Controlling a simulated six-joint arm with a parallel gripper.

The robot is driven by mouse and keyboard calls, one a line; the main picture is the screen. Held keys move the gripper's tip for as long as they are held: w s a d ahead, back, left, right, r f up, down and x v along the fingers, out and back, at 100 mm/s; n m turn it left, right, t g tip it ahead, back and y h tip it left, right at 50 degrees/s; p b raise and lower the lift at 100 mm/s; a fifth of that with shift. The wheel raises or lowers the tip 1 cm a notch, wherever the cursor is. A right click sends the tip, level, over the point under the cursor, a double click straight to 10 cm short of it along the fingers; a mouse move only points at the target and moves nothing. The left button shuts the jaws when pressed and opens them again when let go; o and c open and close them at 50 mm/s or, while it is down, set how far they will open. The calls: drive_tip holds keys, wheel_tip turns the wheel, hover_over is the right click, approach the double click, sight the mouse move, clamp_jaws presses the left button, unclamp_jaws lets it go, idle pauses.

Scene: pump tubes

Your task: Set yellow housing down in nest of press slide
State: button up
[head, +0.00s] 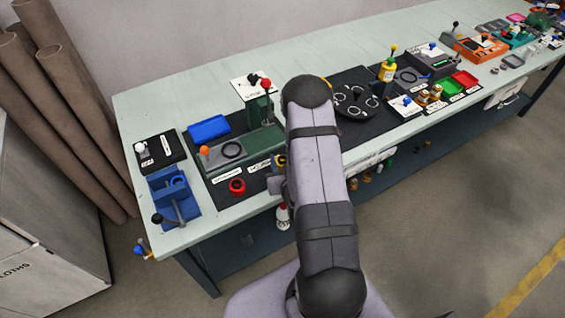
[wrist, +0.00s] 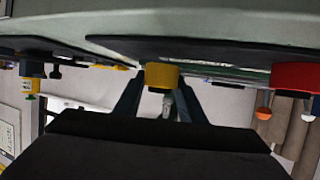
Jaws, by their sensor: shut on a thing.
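My gripper (wrist: 160,98) is shut on the yellow housing (wrist: 161,76), which shows between its two fingers in the wrist view. In the head view my own arm hides most of the gripper, and only a little yellow shows beside the arm (head: 281,160). The green press (head: 262,135) stands on the dark mat left of my arm. Its low bed (head: 212,160) carries a dark ring (head: 232,150) and an orange knob (head: 204,150). I cannot tell which part is the nest. The housing's gap to the press is not clear.
A red ring-shaped part (head: 237,186) lies on the mat in front of the press; a red part also shows in the wrist view (wrist: 297,76). A blue bin (head: 208,128) and a blue lever fixture (head: 173,198) stand to the left. A black round fixture (head: 355,98) stands right of my arm.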

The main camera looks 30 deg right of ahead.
drive_tip(key=shift+r, duration=4.1)
drive_tip(key=shift+w+a+f+b, duration=0.2)
drive_tip(key=shift+a+f+b, duration=0.15)
drive_tip(key=shift+b, duration=0.3)
drive_tip(key=w+a+r+n+y+b, duration=0.5)
drive_tip(key=w+a+r, duration=0.3)
drive_tip(key=w+a, duration=0.4)
drive_tip(key=b, duration=0.1)
hover_over(231, 150)
drive_tip(key=shift+f, duration=2.35)
drive_tip(key=shift+t, duration=0.4)
drive_tip(key=shift+f, duration=4.85)
drive_tip(key=shift+f, duration=0.15)
drive_tip(key=o, duration=1.1)
